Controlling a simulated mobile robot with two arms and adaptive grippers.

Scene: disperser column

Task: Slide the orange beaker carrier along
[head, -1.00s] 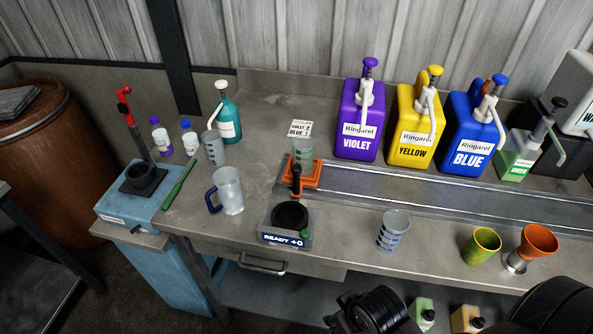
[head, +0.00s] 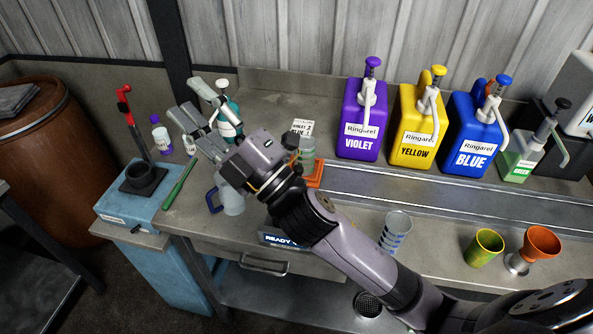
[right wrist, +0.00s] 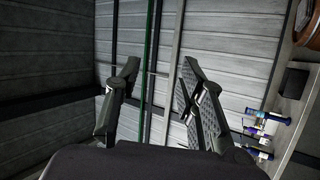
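The orange beaker carrier (head: 317,174) sits at the left end of the metal rail (head: 420,192) in the head view, with a clear beaker (head: 307,150) on it. My right gripper and forearm hide much of the carrier's left part. My right gripper (head: 187,97) is to the left of the carrier, above the bench, fingers pointing up and left. Its fingers stand apart and empty, as the right wrist view (right wrist: 158,75) also shows. My left gripper is not in view.
Violet (head: 359,130), yellow (head: 414,130) and blue (head: 474,135) pump dispensers stand behind the rail. A mug (head: 232,200) is partly behind my gripper.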

